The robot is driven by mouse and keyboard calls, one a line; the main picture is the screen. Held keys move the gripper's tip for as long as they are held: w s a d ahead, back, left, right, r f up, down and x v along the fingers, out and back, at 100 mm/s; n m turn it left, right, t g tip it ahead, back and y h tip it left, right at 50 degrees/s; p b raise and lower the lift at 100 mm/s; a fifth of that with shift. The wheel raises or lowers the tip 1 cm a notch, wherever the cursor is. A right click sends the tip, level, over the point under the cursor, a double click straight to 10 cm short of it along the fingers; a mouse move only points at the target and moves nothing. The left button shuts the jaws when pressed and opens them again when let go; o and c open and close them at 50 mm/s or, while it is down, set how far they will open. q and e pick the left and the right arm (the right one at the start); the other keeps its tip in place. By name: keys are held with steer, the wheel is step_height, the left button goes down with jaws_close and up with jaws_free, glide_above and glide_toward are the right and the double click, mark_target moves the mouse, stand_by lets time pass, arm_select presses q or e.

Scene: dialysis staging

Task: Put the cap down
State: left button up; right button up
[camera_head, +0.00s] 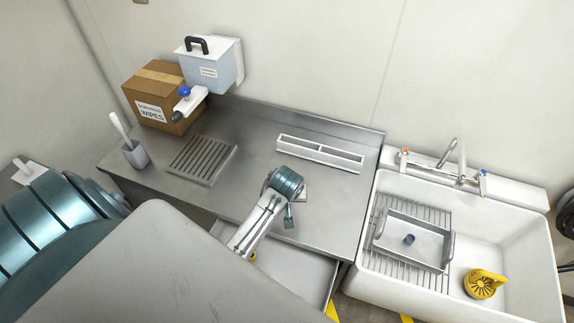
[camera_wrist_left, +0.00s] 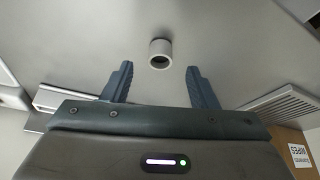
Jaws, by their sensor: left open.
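The cap looks like a short light-grey hollow cylinder (camera_wrist_left: 160,52) in the left wrist view, with its dark opening facing the camera. It appears to be on the steel counter (camera_head: 245,185). My left gripper (camera_wrist_left: 160,70) is open. Its two dark fingers point toward the cap, one on each side, with a clear gap to both. In the head view my left gripper (camera_head: 289,216) is over the front part of the counter, and I cannot make out the cap there. My right gripper is not in view.
A slotted drain grate (camera_head: 203,160), a white divided trough (camera_head: 319,154), a brush holder (camera_head: 135,154) and a wipes box (camera_head: 155,95) stand on the counter. A drawer (camera_head: 290,270) is open below. The sink (camera_head: 520,240) at right holds a tray (camera_head: 447,250) and a yellow part (camera_head: 484,284).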

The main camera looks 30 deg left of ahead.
arm_select(q)
steer(key=p+x, duration=0.2)
steer(key=x, duration=0.1)
steer(key=shift+w+a+f, duration=0.15)
steer(key=shift+w+f, duration=0.05)
steer(key=shift+f, duration=0.15)
steer(key=shift+w+f, duration=0.1)
steer(key=shift+f, duration=0.3)
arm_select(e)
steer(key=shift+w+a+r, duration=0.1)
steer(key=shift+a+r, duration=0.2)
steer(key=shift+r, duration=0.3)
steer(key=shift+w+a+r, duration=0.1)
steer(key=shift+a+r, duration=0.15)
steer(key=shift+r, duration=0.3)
arm_select(q)
steer(key=c, duration=1)
steer(key=shift+c, duration=0.6)
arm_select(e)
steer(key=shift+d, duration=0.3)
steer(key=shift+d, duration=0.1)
